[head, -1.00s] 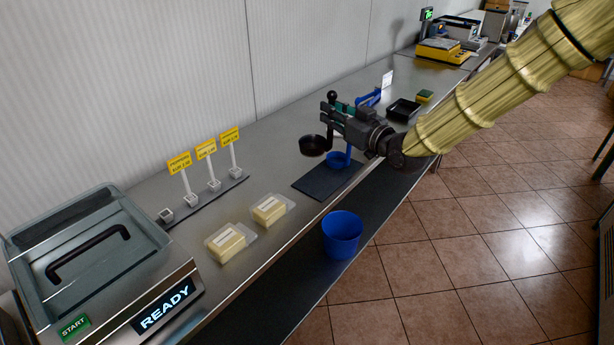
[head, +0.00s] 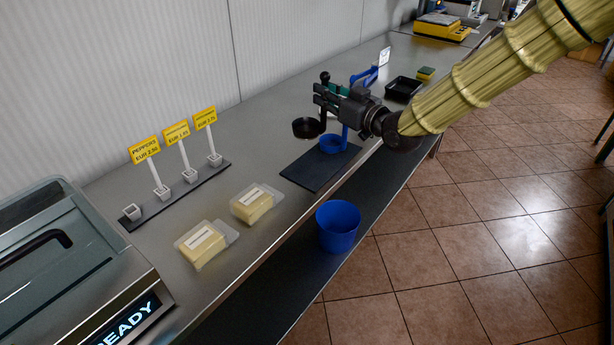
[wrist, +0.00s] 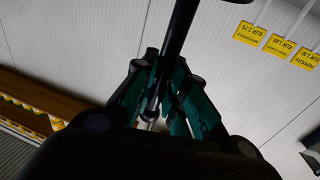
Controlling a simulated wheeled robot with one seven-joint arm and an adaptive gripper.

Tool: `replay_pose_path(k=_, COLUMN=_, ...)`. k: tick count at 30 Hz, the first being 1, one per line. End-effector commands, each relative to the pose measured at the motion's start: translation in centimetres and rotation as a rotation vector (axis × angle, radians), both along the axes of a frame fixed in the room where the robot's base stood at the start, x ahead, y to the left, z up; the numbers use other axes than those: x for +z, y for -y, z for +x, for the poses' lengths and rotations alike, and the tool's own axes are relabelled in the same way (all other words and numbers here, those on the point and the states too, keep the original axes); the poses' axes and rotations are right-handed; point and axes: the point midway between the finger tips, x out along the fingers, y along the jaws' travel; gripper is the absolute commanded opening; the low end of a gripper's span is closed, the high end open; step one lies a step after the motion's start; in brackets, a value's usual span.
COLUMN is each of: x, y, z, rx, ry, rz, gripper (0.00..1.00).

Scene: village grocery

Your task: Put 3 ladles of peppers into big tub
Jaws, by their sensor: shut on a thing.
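My gripper (head: 328,97) is shut on the upright handle of a black ladle (head: 306,127), over the counter near a dark mat (head: 312,168). The handle (wrist: 178,35) also shows between my green finger pads in the wrist view. The ladle's round bowl hangs below and left of my gripper; its contents cannot be made out. A small blue bowl-shaped piece with an upright blue stem (head: 333,144) shows just below my gripper, at the mat. A large blue tub (head: 338,226) stands on the lower dark shelf. A yellow sign (head: 144,149) reads PEPPERS; no peppers are discernible.
Two clear packs (head: 252,203) of pale food lie on the counter left of the mat. A grey machine (head: 70,270) stands front left. Behind my gripper are a blue stand (head: 364,76), a black tray (head: 404,89) and a sponge (head: 426,73). Floor lies right.

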Motion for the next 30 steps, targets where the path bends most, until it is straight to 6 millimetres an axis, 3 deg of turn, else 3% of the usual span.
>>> replay_pose_path(k=1, x=-1.0, y=-0.1, z=0.0, rx=0.001, ry=0.001, rz=0.001, gripper=0.0)
replay_pose_path(k=8, x=-2.2, y=-0.2, z=0.0, rx=0.002, ry=-0.001, rz=0.001, gripper=0.0)
replay_pose_path(k=18, x=-6.6, y=0.0, z=0.0, rx=0.0, ry=-0.001, rz=0.001, gripper=0.0)
replay_pose_path(k=30, x=-9.3, y=0.1, z=-0.1, rx=-0.002, ry=-0.003, rz=0.002, gripper=0.0)
